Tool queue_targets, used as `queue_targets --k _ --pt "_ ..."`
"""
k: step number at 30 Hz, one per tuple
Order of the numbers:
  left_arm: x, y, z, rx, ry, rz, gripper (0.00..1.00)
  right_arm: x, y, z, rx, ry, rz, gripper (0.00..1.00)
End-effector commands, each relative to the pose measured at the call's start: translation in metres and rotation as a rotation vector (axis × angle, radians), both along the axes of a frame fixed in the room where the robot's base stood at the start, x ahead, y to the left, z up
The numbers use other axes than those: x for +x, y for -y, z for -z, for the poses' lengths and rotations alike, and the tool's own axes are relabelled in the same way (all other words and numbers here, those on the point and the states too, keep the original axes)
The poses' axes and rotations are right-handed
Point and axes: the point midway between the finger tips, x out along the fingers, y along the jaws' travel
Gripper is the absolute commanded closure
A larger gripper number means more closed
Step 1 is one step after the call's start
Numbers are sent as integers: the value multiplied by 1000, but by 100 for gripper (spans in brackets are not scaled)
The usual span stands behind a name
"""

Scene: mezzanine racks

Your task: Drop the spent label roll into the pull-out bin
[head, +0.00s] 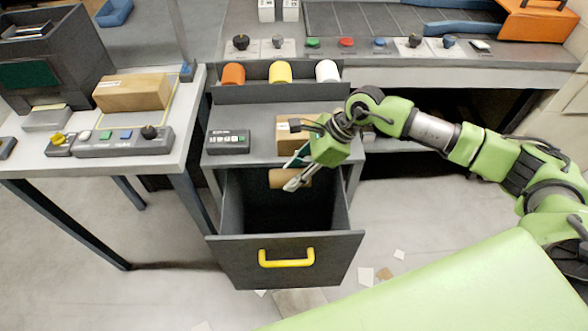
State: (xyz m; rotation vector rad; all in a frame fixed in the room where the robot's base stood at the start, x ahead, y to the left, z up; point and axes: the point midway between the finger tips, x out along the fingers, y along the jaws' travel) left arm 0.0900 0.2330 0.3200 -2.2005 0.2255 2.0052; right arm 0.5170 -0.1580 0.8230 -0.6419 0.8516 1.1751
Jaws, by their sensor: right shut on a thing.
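The pull-out bin (284,262) is a dark grey drawer, pulled open under the small cabinet, with a yellow handle on its front. My right gripper (293,184) reaches in from the right and points down over the back part of the open bin. It is shut on a small tan roll (277,178), which looks like the spent label roll. The fingers cover part of the roll. The roll appears above the bin's dark opening, near its back edge; its exact height is hard to tell. My left gripper is not in view.
Orange, yellow and white rolls (281,72) sit in a rack behind the cabinet top. A black device (229,142) and a cardboard box (294,132) stand on the cabinet top. A table with a carton (133,93) is at left. Paper scraps (366,276) lie on the floor.

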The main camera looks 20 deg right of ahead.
Motion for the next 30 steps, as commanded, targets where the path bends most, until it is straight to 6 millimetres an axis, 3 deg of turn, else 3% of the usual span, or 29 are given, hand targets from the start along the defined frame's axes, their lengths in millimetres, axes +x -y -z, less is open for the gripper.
queue_targets --k 4,14,15,17,30 --pt "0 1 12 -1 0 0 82 0 0 19 0 -1 0 86" --pt "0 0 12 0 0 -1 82 0 0 21 0 -1 -1 86" --pt "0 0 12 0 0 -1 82 0 0 21 0 -1 -1 61" --pt "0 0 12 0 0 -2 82 0 0 21 0 -1 -1 49" --pt "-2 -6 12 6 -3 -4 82 -1 5 14 0 1 1 49"
